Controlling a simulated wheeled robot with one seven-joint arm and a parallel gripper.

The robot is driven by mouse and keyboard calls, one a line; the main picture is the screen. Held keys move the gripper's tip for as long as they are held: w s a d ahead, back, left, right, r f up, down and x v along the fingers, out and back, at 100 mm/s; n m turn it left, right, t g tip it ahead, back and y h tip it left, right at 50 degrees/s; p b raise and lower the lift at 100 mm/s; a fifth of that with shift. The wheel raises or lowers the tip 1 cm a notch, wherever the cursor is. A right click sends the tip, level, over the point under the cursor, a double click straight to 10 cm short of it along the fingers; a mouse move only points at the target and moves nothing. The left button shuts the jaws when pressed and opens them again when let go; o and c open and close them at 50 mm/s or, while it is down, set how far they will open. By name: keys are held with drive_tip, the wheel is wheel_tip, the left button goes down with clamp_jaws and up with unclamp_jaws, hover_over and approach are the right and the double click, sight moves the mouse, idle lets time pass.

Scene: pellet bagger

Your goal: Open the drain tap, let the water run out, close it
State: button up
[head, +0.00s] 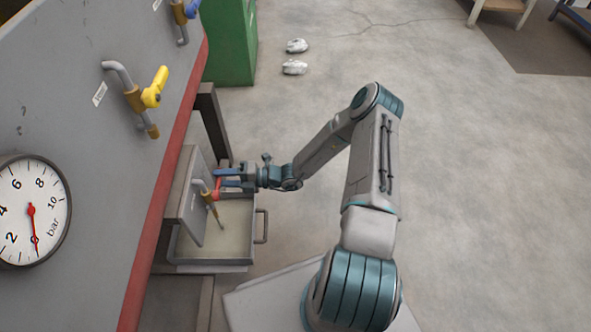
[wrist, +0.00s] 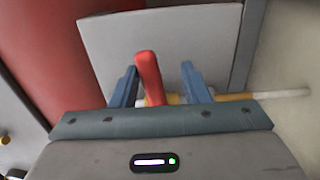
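The drain tap is a brass tap (head: 209,198) with a red handle (head: 217,187), on a grey plate above a shallow metal tray (head: 243,262). A thin streak runs from its spout towards the tray; it looks like water, but is too small to be sure. My gripper (head: 228,178) is at the tap from the right. In the wrist view the red handle (wrist: 149,76) stands between my two blue fingers, nearer the left one, with a gap on the right. The brass body (wrist: 174,99) lies behind the fingers, with a pale thin length beyond it.
A yellow-handled tap (head: 154,88) and a blue-handled tap (head: 185,10) are on the grey panel above. A pressure gauge (head: 33,210) reads near 0. The tray has a handle (head: 262,226) on its right.

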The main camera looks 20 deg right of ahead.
drive_tip(key=p+v, duration=0.4)
drive_tip(key=v, duration=0.9)
drive_tip(key=s+r+n+g+h+b, duration=0.2)
drive_tip(key=s+r+n+h, duration=0.3)
drive_tip(key=r+n, duration=0.3)
drive_tip(key=s+r+n+g+h+b, duration=0.2)
drive_tip(key=s+r+n+h, duration=0.3)
drive_tip(key=n, duration=1)
drive_tip(key=s+d+r+n+g+h+b, duration=0.1)
drive_tip(key=s+r+n+h, duration=0.4)
drive_tip(key=r+n, duration=0.6)
drive_tip(key=shift+s+n+g+b, duration=0.45)
drive_tip(key=shift+s+n+g, duration=0.35)
drive_tip(key=shift+g, duration=0.3)
drive_tip(key=shift+d+r, duration=0.1)
